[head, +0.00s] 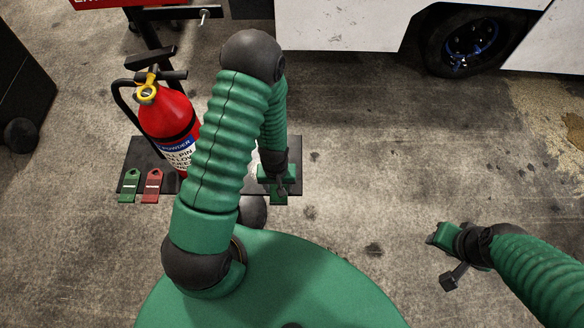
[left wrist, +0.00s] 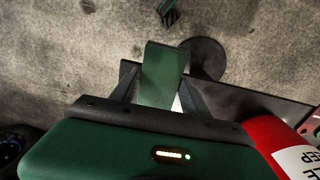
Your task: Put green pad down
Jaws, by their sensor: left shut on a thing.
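The green pad (left wrist: 162,75) is between the two fingers of my left gripper (left wrist: 155,98) in the left wrist view. It sticks out past the fingertips. In the head view my left gripper (head: 281,187) points down over the right end of the dark base plate (head: 291,171). The lower part of the pad (head: 279,200) shows at the plate's front edge. I cannot tell whether the pad touches the plate or floor. My right gripper (head: 437,236) is over bare floor at the right; its fingers are too unclear to read.
A red fire extinguisher (head: 171,125) stands on the plate's left part. A green tag (head: 130,186) and a red tag (head: 152,186) lie at its front left edge. A white vehicle with a black wheel (head: 466,45) is behind. The floor between the arms is clear.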

